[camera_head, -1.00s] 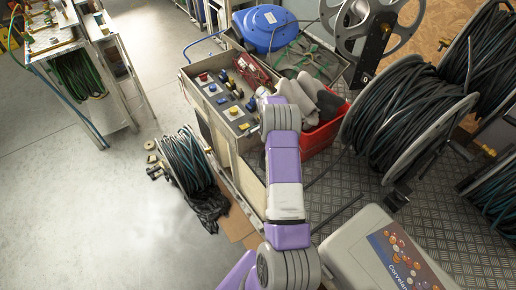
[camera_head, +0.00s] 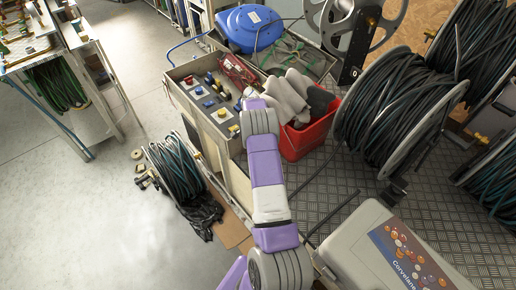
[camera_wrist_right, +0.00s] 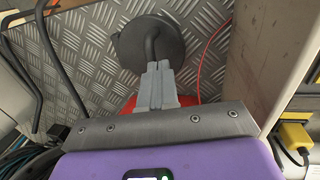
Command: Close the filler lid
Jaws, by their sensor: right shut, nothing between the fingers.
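A dark grey round disc (camera_wrist_right: 135,42), which may be the filler lid, shows in the right wrist view against the diamond plate. A bent grey bar runs across it, and I cannot tell whether it is open or shut. My right gripper (camera_wrist_right: 158,68) is shut and empty, its fingertips pointing at the disc and overlapping its lower edge in the picture. I cannot tell whether they touch. In the head view my purple and white right arm (camera_head: 268,170) reaches up to the red crate, and its gripper is hidden. My left gripper is not in view.
A red crate (camera_head: 308,140) holds grey rolls (camera_head: 285,95). Left of it stands a control box (camera_head: 212,105) with knobs. Large hose reels (camera_head: 395,115) stand at right, a grey case (camera_head: 365,245) at lower right. Grey floor (camera_head: 80,225) is clear at lower left.

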